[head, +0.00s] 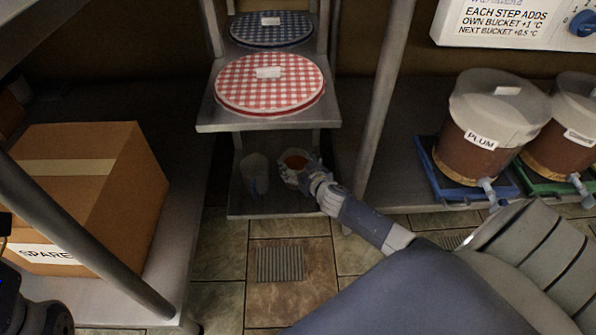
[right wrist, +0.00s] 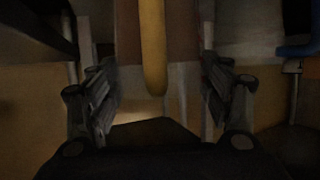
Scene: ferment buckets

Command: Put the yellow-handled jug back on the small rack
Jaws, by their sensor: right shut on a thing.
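The yellow-handled jug (head: 292,160) is at the lower level of the small rack (head: 268,211) in the head view, its mouth upward with something orange-brown showing inside. My right gripper (head: 310,174) is at its right side. In the right wrist view the yellow handle (right wrist: 152,50) runs between the fingers of my right gripper (right wrist: 160,95), which is shut on it. I cannot tell whether the jug's base touches the lower shelf. A clear jug with a blue handle (head: 254,174) stands just left of it.
Red-checked (head: 240,90) and blue-checked lids (head: 270,27) lie on the rack's upper shelves. A metal post (head: 384,85) stands right of the rack. A cardboard box (head: 90,190) is at left. The PLUM bucket (head: 470,150) on a blue tray (head: 432,165) is at right.

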